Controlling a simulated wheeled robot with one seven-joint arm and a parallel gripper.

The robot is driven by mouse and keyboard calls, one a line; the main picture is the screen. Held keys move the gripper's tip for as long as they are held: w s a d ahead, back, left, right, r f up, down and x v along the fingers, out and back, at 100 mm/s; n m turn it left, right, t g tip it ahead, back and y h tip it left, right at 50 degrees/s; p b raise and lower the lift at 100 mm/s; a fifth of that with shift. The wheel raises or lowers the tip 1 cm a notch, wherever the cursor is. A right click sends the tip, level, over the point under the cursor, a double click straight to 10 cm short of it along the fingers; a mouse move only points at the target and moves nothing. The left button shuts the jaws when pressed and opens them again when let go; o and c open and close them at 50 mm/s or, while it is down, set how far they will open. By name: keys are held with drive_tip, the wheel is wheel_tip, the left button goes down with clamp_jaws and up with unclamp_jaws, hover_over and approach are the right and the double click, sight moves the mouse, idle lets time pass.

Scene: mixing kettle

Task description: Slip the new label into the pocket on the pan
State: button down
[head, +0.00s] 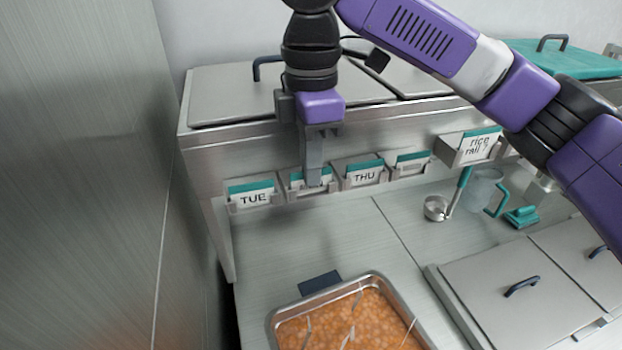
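The pan (276,326) is a steel tray of orange food at the bottom of the view. A dark rectangular piece (320,283), possibly its label pocket, sits at the far rim; no label shows in it. Label holders hang along the steel rail: one reads TUE (252,197), one reads THU (364,175). Between them a holder (297,187) has a white label with a teal top, its writing covered by my gripper. My gripper (314,184) points down at this label. Its fingers appear edge-on, so I cannot tell whether they grip the label.
Right of THU are another label holder (409,166) and a larger one with a "rice" card (478,148). A ladle (436,209), a clear jug (484,190) and a teal tool (522,217) stand on the counter. Lidded bins (520,300) lie right. A steel wall (80,180) bounds the left.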

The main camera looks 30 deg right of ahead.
drive_tip(key=shift+r, duration=0.15)
drive_tip(key=shift+r, duration=2.3)
